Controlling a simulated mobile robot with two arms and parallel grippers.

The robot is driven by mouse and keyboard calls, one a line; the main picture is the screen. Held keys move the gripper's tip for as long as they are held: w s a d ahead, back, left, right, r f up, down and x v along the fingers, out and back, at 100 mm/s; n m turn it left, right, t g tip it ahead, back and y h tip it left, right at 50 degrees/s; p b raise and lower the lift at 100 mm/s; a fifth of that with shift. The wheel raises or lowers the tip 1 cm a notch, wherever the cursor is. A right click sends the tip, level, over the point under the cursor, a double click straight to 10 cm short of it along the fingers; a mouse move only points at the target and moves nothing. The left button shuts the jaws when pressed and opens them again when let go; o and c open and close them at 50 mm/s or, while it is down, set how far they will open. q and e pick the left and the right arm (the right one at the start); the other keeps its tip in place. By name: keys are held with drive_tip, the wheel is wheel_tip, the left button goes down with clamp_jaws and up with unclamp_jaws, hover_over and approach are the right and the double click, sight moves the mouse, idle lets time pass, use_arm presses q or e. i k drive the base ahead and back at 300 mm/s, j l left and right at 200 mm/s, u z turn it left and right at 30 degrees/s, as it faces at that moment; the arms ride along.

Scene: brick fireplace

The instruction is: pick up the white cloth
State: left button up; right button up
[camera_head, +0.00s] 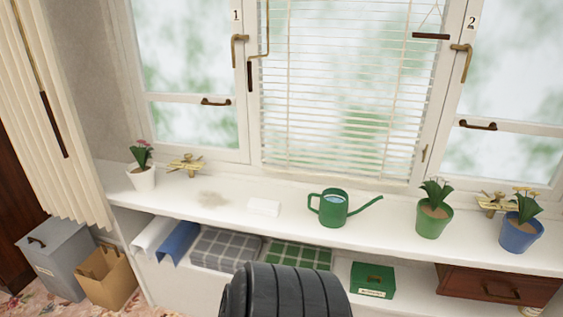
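A white cloth (153,234) hangs over the front edge of the shelf under the windowsill, at its left end. A blue cloth (178,242) hangs right beside it. A small flat white piece (264,207) also lies on the sill, between a brownish smudge (213,199) and the green watering can (333,208); I cannot tell whether it is a folded cloth. Neither of my grippers shows in the head view.
The white windowsill (290,228) also bears potted plants in white (142,178), green (432,221) and blue (519,235) pots. Grey (226,248) and green (300,255) checked cloths, a green box (372,279) and a wooden drawer (500,285) are below. A grey bin (57,259) and a cardboard box (106,277) stand left.

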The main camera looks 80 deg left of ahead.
sight(269, 208)
drive_tip(key=u, duration=2.85)
drive_tip(key=i+j+z, duration=0.15)
drive_tip(key=i+j, duration=0.2)
drive_tip(key=j, duration=0.1)
